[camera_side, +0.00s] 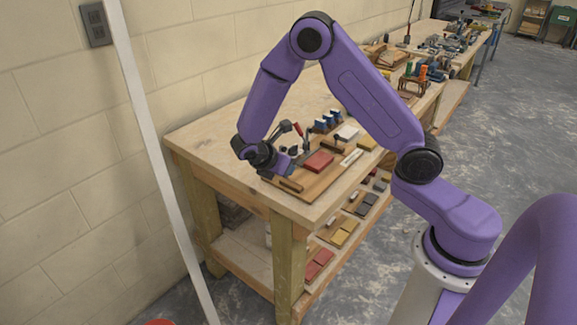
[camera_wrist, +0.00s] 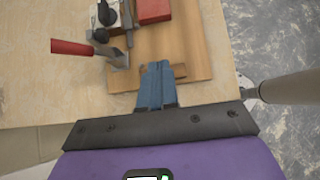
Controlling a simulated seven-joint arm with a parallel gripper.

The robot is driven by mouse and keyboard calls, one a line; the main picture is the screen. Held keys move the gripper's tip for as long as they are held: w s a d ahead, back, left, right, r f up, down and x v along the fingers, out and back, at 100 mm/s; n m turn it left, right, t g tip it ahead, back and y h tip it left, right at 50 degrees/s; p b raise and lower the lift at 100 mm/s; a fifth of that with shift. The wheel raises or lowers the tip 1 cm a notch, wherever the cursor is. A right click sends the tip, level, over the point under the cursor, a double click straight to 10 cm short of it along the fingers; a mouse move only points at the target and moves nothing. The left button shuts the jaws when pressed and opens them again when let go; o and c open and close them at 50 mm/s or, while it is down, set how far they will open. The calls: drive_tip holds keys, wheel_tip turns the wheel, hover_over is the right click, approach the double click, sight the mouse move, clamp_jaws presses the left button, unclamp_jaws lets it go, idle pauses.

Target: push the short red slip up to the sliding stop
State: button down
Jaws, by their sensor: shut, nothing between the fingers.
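The short red slip (camera_side: 319,162) lies flat on a wooden board on the bench. It also shows at the top of the wrist view (camera_wrist: 153,11). My gripper (camera_side: 289,169) is shut and empty, low over the near left part of the board. In the wrist view its blue fingers (camera_wrist: 157,68) point toward the slip, with a clear gap between. A small wooden strip (camera_wrist: 178,72) lies beside the fingertips, partly hidden by them; I cannot tell whether they touch. I cannot tell surely which piece is the sliding stop.
A red-handled clamp (camera_wrist: 82,48) stands left of the slip, next to a dark bar and black knobs. A white strip (camera_side: 351,157), a white block (camera_side: 346,132) and a yellow block (camera_side: 367,143) lie beyond the slip. The bare bench top (camera_wrist: 50,95) is free at left.

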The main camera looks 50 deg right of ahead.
sight(318, 161)
drive_tip(key=x, duration=0.8)
drive_tip(key=shift+r, duration=0.15)
drive_tip(key=shift+d+r, duration=0.1)
drive_tip(key=shift+d, duration=1.65)
drive_tip(key=shift+d, duration=0.1)
drive_tip(key=d, duration=0.4)
drive_tip(key=shift+d, duration=0.3)
